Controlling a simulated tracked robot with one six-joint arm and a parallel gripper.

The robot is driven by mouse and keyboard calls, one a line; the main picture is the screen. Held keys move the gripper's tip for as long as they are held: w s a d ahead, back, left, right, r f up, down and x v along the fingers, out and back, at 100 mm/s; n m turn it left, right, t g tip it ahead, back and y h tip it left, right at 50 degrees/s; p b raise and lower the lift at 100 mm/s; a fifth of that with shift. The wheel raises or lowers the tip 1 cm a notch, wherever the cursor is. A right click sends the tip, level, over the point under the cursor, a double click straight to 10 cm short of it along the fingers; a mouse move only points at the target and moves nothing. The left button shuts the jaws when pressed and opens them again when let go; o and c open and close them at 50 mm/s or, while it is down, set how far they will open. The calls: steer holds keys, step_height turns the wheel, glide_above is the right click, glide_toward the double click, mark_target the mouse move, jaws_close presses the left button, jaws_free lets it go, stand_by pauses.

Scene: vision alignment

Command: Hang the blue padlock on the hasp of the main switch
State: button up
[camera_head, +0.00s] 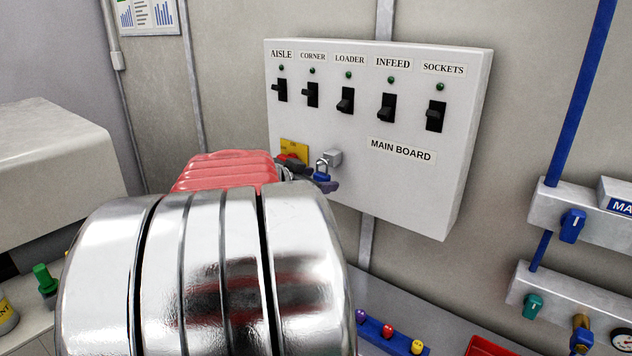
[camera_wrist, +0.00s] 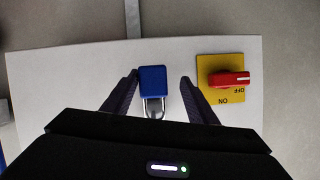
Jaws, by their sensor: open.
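In the wrist view, which is upside down, the padlock (camera_wrist: 152,80) is between the two dark fingers of my gripper (camera_wrist: 160,77). The main switch (camera_wrist: 228,79) has a red handle lying level on a yellow plate marked ON and OFF.
The white main board (camera_head: 410,195) carries a row of black breaker switches above the padlock. At right are grey wall boxes with a blue valve handle (camera_head: 572,225) and a teal one (camera_head: 533,306). A blue rack (camera_head: 375,331) with coloured knobs is below.

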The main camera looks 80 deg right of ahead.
steer(key=v, duration=1.3)
steer(key=shift+w+a+r, duration=0.1)
steer(key=shift+w, duration=0.05)
